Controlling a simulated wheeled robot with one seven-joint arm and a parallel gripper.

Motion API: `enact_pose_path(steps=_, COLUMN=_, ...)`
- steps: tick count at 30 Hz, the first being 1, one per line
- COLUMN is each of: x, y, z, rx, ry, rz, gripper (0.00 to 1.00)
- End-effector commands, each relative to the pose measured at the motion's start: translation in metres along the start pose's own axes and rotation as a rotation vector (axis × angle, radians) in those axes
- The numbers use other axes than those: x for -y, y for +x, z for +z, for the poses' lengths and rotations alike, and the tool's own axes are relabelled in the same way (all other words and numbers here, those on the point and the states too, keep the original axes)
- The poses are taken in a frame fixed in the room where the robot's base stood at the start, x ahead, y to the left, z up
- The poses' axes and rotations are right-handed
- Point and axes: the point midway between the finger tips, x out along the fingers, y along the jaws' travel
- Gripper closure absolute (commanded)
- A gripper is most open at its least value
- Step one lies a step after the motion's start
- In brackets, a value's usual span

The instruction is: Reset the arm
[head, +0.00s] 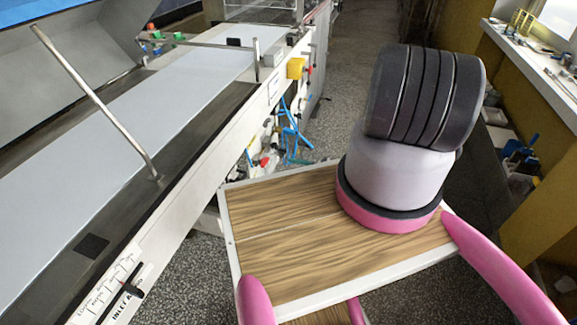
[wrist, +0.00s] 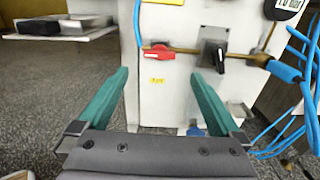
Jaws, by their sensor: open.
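My gripper (wrist: 160,74) shows in the wrist view with its two green fingers spread wide and nothing between them. It points at a white panel (wrist: 170,100) with a red-handled valve (wrist: 158,53) and a black-handled valve (wrist: 215,56). No contact with the panel or valves shows; the exact distance to them is hard to tell. In the head view, the thick lower part of my arm stands on the right. The gripper cannot be seen in that view.
A long machine with a pale belt (head: 120,130) runs along the left of the head view. Blue hoses (head: 292,125) hang at its side, and blue hoses (wrist: 290,75) show right of the gripper. Speckled floor (head: 345,100) lies between.

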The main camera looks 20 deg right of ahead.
Motion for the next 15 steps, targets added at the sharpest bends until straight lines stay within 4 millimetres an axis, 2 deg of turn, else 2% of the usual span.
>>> enact_pose_path(steps=5, x=0.001, y=0.0, z=0.001, rx=0.0, ry=-0.001, rz=0.001, gripper=0.0)
enact_pose_path(steps=8, x=0.006, y=0.002, z=0.009, rx=-0.005, ry=-0.017, rz=0.02, gripper=0.0)
enact_pose_path(steps=11, x=0.02, y=0.007, z=0.035, rx=-0.02, ry=-0.058, rz=0.076, gripper=0.0)
enact_pose_path(steps=15, x=0.042, y=0.019, z=0.096, rx=-0.063, ry=-0.154, rz=0.207, gripper=0.0)
